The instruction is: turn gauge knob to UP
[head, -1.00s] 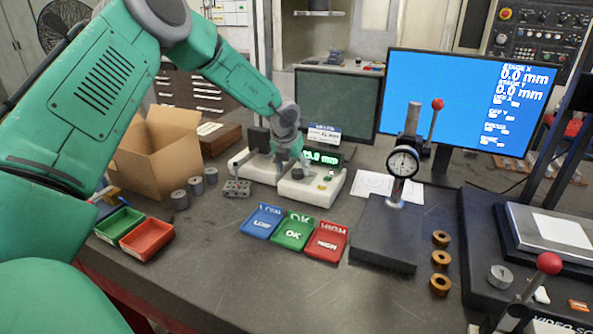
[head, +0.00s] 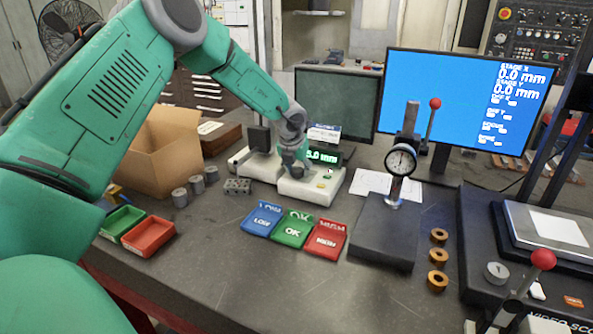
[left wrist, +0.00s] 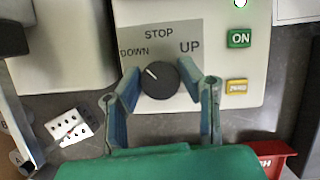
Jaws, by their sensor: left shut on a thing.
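The gauge knob (left wrist: 160,80) is a round black dial with a white pointer line on the white gauge housing (left wrist: 245,15). The labels DOWN, STOP and UP stand around it on a grey plate (left wrist: 180,27). The pointer slants to the upper left, between DOWN and STOP. My left gripper (left wrist: 162,88) has one finger on each side of the knob and is shut on it. In the head view, my left gripper (head: 293,164) comes down onto the white gauge (head: 312,190) and hides the knob. The gauge display (head: 322,156) reads about 5.0 mm. My right gripper is not in view.
A green ON button (left wrist: 238,38) and a yellow button (left wrist: 236,86) sit right of the knob. Blue, green and red trays (head: 326,241) lie in front of the gauge. A dial indicator stand (head: 401,160) stands to the right. A metal block with holes (head: 237,186) lies left.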

